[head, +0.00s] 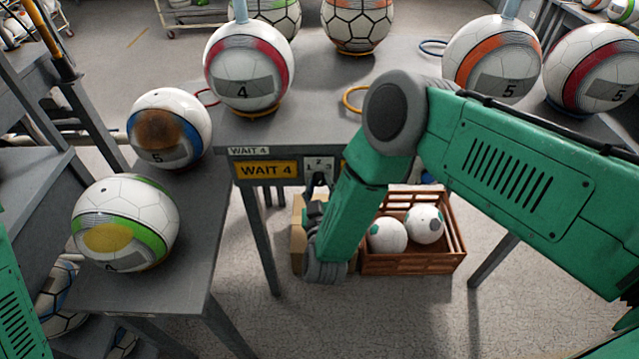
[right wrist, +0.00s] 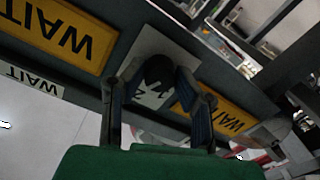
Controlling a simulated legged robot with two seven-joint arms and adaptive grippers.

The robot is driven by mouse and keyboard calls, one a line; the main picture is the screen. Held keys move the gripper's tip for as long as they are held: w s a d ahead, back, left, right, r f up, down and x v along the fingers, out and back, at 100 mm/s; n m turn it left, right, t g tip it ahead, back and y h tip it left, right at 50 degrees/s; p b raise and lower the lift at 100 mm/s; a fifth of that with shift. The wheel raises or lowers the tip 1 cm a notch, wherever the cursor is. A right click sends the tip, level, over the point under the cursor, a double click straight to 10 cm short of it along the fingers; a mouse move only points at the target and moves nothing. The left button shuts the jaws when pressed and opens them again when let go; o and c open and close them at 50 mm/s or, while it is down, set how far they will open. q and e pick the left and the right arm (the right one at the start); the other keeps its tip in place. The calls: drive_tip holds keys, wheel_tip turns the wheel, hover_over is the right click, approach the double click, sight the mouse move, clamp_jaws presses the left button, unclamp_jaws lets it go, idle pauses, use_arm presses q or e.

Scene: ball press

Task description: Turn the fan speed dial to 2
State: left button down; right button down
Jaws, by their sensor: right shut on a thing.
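The fan speed dial's pale plate (head: 319,163) is on the front edge of the grey table, right of a yellow "WAIT 4" label, with small numerals on it. My right gripper (head: 318,184) is at the plate from below, its fingers partly hidden by my wrist. In the right wrist view, the dark round dial (right wrist: 157,68) sits between the two fingers of my right gripper (right wrist: 158,80), which is shut on it. The plate (right wrist: 150,45) shows behind it, tilted. I cannot tell which number the dial points to. My left gripper is out of view.
Yellow "WAIT 4" label (head: 266,169) is left of the dial. Several balls stand on the tables, one marked 4 (head: 247,68) above the dial. A brown crate (head: 410,265) with two balls is on the floor below. A lower side table (head: 190,240) stands at left.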

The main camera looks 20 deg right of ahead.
drive_tip(key=shift+a+n, duration=0.2)
drive_tip(key=shift+n, duration=0.7)
drive_tip(key=shift+d+n, duration=0.1)
drive_tip(key=shift+n, duration=1.2)
drive_tip(key=c, duration=1.3)
unclamp_jaws()
drive_tip(key=shift+o, duration=0.2)
